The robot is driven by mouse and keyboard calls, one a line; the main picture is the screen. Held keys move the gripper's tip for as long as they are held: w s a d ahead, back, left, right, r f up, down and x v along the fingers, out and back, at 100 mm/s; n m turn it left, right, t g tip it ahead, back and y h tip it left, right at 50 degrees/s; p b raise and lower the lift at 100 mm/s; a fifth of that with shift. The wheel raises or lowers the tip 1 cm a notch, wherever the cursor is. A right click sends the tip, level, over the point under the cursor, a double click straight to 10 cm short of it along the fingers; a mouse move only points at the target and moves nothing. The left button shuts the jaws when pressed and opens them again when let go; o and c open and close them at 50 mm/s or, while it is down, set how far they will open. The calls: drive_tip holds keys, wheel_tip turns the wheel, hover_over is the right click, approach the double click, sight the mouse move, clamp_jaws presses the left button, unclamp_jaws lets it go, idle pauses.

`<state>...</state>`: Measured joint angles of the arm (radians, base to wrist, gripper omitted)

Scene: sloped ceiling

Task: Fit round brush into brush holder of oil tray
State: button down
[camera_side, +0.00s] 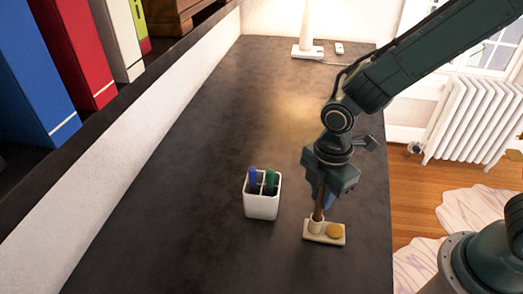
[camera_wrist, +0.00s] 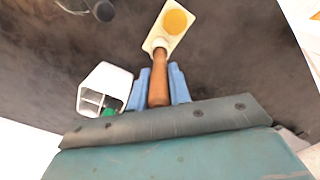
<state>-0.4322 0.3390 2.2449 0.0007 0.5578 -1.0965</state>
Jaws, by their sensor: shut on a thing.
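The oil tray (camera_side: 338,239) is a small cream block on the dark desk, with an orange-yellow round patch of oil (camera_side: 334,230) and a raised cup-like brush holder (camera_side: 315,226). It also shows at the top of the wrist view (camera_wrist: 177,41). My gripper (camera_side: 322,198) is above the holder, its blue fingers (camera_wrist: 159,87) shut on the brown handle of the round brush (camera_wrist: 158,80). The brush (camera_side: 318,212) points down, its lower end at the holder's mouth. The brush tip is hidden, and I cannot tell how deep it sits.
A white divided pen cup (camera_side: 262,206) with a blue and a green marker stands left of the tray; it also shows in the wrist view (camera_wrist: 92,104). A white lamp (camera_side: 307,48) stands at the far end. Binders line a shelf at left.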

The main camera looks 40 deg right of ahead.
drive_tip(key=shift+f, duration=0.4)
drive_tip(key=shift+f, duration=0.15)
drive_tip(key=c, duration=1.3)
unclamp_jaws()
wheel_tip(320, 180, up, 12)
drive_tip(key=shift+r, duration=0.15)
